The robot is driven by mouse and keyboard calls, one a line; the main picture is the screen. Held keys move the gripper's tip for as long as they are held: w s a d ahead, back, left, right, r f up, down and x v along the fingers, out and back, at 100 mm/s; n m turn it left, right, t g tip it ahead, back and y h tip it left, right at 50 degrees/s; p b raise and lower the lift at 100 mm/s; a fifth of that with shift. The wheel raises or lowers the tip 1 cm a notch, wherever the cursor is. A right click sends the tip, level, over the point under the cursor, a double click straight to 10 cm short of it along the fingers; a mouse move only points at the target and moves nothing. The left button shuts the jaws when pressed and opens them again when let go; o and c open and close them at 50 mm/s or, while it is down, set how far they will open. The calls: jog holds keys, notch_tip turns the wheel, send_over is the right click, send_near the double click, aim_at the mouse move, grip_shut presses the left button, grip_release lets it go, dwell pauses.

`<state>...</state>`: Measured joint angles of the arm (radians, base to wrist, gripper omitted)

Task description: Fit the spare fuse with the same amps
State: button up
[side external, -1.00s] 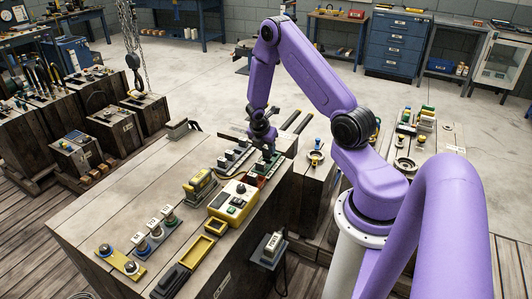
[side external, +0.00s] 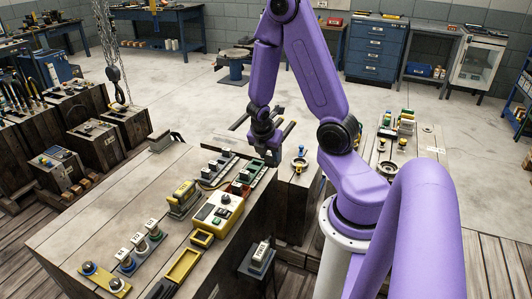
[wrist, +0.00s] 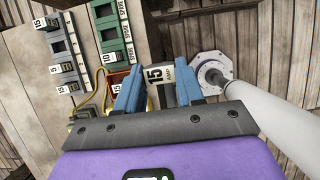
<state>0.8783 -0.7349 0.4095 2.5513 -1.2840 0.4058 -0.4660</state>
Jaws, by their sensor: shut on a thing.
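My gripper (side external: 268,152) is above the right end of the bench, near a green fuse rack (side external: 258,176). In the wrist view its blue fingers (wrist: 158,88) are shut on a fuse with a white label reading 15 AMP (wrist: 156,75). The fingers hide part of the fuse. A grey rack (wrist: 62,45) at far left has blocks labelled 15 and 5.
A yellow tray (side external: 185,264) and capped posts on a yellow plate (side external: 105,280) are nearer the front. The bench's left part (side external: 100,205) is clear.

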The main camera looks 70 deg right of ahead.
jog(key=w+d+f, duration=0.3)
jog(key=w+d, duration=0.1)
jog(key=w, duration=0.8)
jog(key=w+d+f, duration=0.2)
jog(key=w+d, duration=0.2)
jog(key=w, duration=0.9)
jog(key=shift+s+a+f, duration=0.1)
jog(key=shift+s+f, duration=0.05)
jog(key=shift+f, duration=2.75)
jog(key=shift+f, duration=1)
jog(key=o, duration=1.1)
notch_tip(320, 180, up, 8)
jog(key=shift+f, duration=0.25)
